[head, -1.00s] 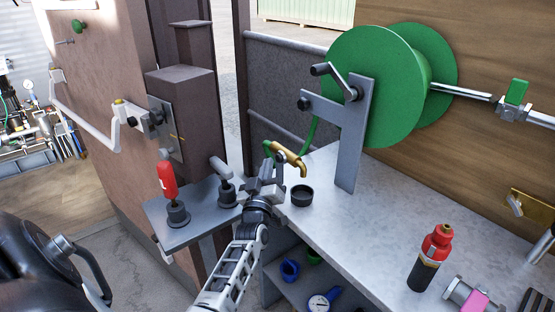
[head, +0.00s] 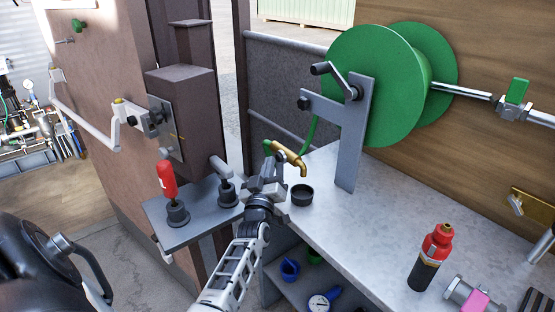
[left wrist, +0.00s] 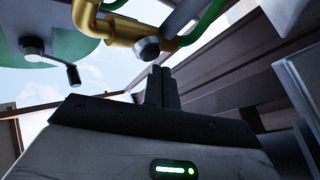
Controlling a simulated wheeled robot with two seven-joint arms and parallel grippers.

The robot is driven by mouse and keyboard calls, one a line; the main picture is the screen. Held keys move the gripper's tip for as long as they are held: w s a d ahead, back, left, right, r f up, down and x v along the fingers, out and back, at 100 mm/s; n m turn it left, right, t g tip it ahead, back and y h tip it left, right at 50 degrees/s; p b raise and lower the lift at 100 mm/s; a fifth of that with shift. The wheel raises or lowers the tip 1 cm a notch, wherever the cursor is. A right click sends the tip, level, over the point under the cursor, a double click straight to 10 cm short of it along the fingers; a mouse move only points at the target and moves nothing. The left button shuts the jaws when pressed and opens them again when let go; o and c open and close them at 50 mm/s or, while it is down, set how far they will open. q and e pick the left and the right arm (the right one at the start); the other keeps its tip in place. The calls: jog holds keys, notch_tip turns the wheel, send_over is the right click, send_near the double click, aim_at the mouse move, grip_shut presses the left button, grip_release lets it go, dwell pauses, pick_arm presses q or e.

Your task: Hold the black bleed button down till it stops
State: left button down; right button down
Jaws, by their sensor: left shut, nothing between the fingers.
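The black bleed button (left wrist: 149,48) is a round dark knob on the brass fitting (left wrist: 120,28) in the left wrist view. My left gripper (left wrist: 162,72) is shut and empty, its tips just below and beside the button. I cannot tell whether they touch it or whether it is pressed in. In the head view my left gripper (head: 272,163) is at the brass fitting (head: 287,153) on the end of the green hose, and hides the button. My right gripper is not in view.
A black cup (head: 301,195) stands on the grey bench (head: 380,215) below the brass spout. The green reel (head: 378,90) and its grey bracket (head: 350,150) are to the right. Two levers, one red (head: 167,180), stand on a plate at left. A red-topped bottle (head: 431,257) is at right.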

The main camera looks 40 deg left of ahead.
pick_arm(q)
jog(key=shift+w+d, duration=0.2)
jog(key=shift+w, duration=0.45)
dwell(2.3)
jog(key=shift+s, duration=0.1)
jog(key=shift+s+a, duration=0.25)
jog(key=shift+s, duration=0.55)
jog(key=shift+p, duration=0.3)
jog(key=shift+s+a+p, duration=0.2)
jog(key=shift+s+p, duration=0.25)
jog(key=shift+s, duration=0.35)
jog(key=shift+s+a+p, duration=0.15)
jog(key=shift+s+p, duration=0.25)
jog(key=shift+s, duration=0.35)
jog(key=shift+s+a+p, duration=0.25)
jog(key=shift+s+p, duration=0.05)
jog(key=shift+s, duration=0.6)
jog(key=shift+d, duration=0.1)
